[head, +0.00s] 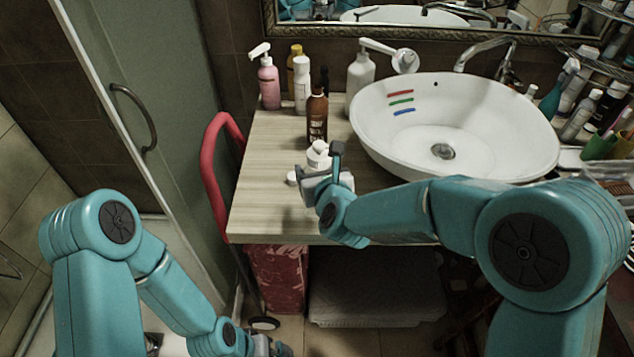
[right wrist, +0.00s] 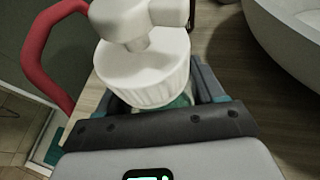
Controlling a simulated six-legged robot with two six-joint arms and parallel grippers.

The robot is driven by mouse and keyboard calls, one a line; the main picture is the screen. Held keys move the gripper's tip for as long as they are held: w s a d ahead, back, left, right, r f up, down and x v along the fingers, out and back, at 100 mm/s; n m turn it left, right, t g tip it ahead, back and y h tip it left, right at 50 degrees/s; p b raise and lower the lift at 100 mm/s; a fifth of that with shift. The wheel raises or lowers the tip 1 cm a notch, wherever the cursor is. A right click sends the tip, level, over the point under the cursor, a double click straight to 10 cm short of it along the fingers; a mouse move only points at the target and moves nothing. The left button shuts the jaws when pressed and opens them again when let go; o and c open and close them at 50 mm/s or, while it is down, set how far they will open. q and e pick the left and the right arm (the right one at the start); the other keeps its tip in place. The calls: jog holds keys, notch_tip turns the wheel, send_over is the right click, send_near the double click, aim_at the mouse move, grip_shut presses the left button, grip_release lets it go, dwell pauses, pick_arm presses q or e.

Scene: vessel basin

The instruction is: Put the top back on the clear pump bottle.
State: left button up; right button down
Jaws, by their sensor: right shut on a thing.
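A white pump top (head: 318,152) with a ribbed collar is at my right gripper (head: 325,172), over the front part of the wooden counter. In the right wrist view the pump top (right wrist: 147,72) stands upright between the fingers of my right gripper (right wrist: 160,100), which is shut on it. A bit of teal shows under the collar; the gripper hides the rest. I cannot clearly make out the clear bottle or whether the top touches it. My left gripper (head: 270,346) is low at the bottom edge, partly cut off, away from the counter; its jaws cannot be read.
A brown bottle (head: 317,115) stands just behind the right gripper. A pink pump bottle (head: 269,84), a white bottle (head: 302,84) and a whitish bottle (head: 360,75) stand further back. The basin (head: 460,130) is to the right. A red handle (head: 212,165) rises at the counter's left edge.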

notch_tip(320, 180, down, 4)
jog(key=shift+f, duration=0.1)
jog(key=shift+c, duration=0.7)
grip_release()
